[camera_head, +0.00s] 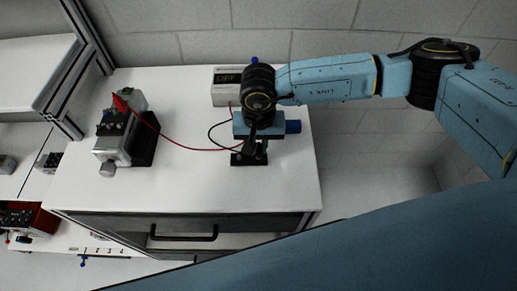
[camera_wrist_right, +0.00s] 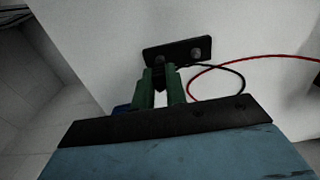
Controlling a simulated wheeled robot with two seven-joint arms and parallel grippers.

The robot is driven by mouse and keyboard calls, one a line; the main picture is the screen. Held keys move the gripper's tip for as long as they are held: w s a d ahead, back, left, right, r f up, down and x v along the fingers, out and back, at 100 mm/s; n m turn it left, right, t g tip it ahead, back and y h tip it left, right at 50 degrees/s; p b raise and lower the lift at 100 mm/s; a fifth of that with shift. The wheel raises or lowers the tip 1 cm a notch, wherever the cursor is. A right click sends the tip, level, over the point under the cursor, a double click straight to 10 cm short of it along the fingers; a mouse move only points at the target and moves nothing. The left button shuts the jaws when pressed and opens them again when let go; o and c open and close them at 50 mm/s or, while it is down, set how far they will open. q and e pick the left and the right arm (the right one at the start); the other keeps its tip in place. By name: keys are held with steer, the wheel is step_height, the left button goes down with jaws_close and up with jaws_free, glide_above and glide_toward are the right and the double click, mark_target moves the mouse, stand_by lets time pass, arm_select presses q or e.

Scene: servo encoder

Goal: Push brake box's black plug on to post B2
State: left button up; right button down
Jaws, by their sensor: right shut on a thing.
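My right gripper (camera_wrist_right: 160,82) has its two green fingers shut on the black plug (camera_wrist_right: 159,72), which shows only as a dark piece between them. The fingertips are at a small black terminal plate (camera_wrist_right: 178,50). One round metal post (camera_wrist_right: 196,53) shows at its right end. The other end is partly hidden behind the plug, so I cannot tell whether plug and post touch. No B2 label is legible. In the head view, my right gripper (camera_head: 250,141) points down over the black block (camera_head: 249,159). My left gripper is out of view.
A pale box with a dark display (camera_head: 227,80) stands behind my right wrist. A grey motor-like unit (camera_head: 118,140) stands at the left with a red plug (camera_head: 120,102). A red lead (camera_head: 185,147) and a black lead (camera_head: 210,130) loop nearby. The front tabletop is clear.

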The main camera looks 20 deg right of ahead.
steer(key=shift+r+p, duration=1.05)
steer(key=shift+r, duration=1.25)
